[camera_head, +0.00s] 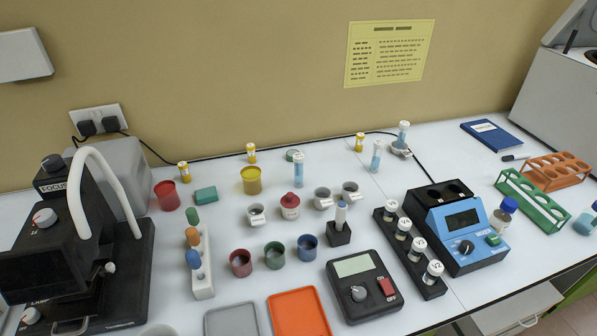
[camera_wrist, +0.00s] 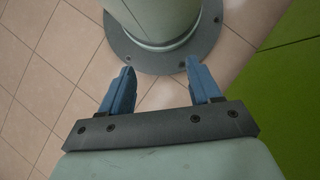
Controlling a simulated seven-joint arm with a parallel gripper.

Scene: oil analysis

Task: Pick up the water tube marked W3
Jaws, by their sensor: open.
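Three light-blue tubes with pale tops stand at the back of the white table in the head view: the left blue tube (camera_head: 299,171), the middle blue tube (camera_head: 376,157) and the right blue tube (camera_head: 403,134). Their markings are too small to read, so I cannot tell which is W3. My gripper (camera_wrist: 160,64) shows only in the wrist view. It is open and empty, with its two blue fingers apart above the tiled floor and my own base. It is away from the tubes.
A black rack (camera_head: 410,247) of white-capped vials stands beside the blue mixer (camera_head: 461,229). Several cups and a small black stand (camera_head: 340,235) crowd the middle. A black scale (camera_head: 362,285) and an orange tray (camera_head: 298,312) lie in front. Green (camera_head: 533,205) and orange racks (camera_head: 556,169) are right.

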